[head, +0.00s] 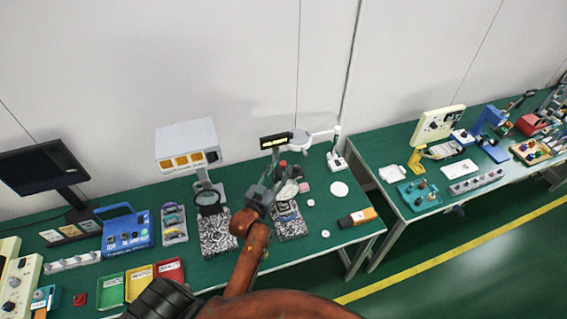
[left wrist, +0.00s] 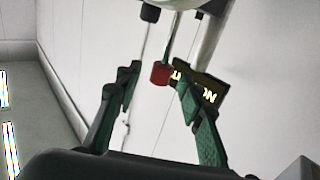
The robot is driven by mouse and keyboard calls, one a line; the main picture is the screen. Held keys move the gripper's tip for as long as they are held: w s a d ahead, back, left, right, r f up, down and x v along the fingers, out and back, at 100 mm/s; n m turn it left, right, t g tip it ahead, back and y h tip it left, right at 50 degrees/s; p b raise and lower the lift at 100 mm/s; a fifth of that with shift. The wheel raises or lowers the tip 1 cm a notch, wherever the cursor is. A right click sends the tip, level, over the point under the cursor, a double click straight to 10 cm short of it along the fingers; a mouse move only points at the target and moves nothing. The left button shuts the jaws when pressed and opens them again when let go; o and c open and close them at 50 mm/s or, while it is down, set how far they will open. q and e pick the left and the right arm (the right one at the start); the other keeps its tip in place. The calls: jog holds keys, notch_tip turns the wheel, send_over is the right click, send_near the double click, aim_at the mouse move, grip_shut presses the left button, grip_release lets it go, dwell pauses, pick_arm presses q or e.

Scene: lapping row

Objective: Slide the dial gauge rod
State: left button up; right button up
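My left gripper (head: 272,183) is over the green bench beside a small gauge stand with a black display (head: 273,141). A red knob (head: 283,165) shows just beyond the fingers. In the left wrist view my left gripper (left wrist: 158,105) has its green-padded fingers spread apart, with nothing held. A thin rod with a red end (left wrist: 160,75) appears between and beyond the fingertips, apart from them. The black display (left wrist: 200,84) also shows there, behind the right finger. My gripper partly hides the stand in the head view, so I cannot tell which part is the gauge rod. My right gripper is not in view.
A white box with orange windows (head: 188,146) is behind. A second bench (head: 400,208) stands further right.

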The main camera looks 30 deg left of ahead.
aim_at(282, 167)
pick_arm(q)
jog(key=shift+w, duration=1.15)
jog(key=shift+w+a, duration=0.15)
jog(key=shift+w, duration=0.2)
jog(key=c, duration=0.7)
grip_shut()
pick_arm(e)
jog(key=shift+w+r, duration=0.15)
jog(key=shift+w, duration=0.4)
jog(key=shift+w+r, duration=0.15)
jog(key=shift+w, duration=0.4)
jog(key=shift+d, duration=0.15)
